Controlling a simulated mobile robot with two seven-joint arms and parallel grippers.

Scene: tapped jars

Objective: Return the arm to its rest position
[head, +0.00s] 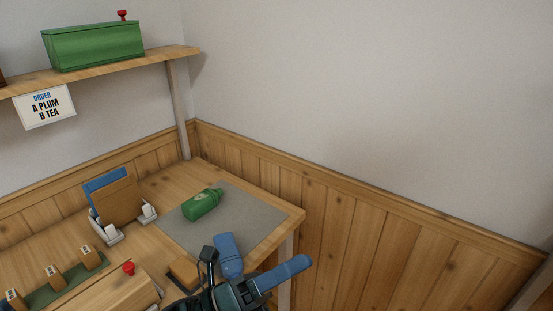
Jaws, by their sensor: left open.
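My left gripper (264,250) is at the bottom centre of the head view, near the front right corner of the table (293,217). Its two blue fingers are spread apart, and nothing shows between them. A green jar (202,203) lies on its side on the grey mat (248,219), beyond the gripper and apart from it. My right gripper is not in view.
A wooden box with a red knob (129,268), a small wooden block (184,272) and a holder with blue and brown panels (117,201) stand left of the gripper. A green box (95,46) sits on the shelf above a sign (45,107). Right of the table is open.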

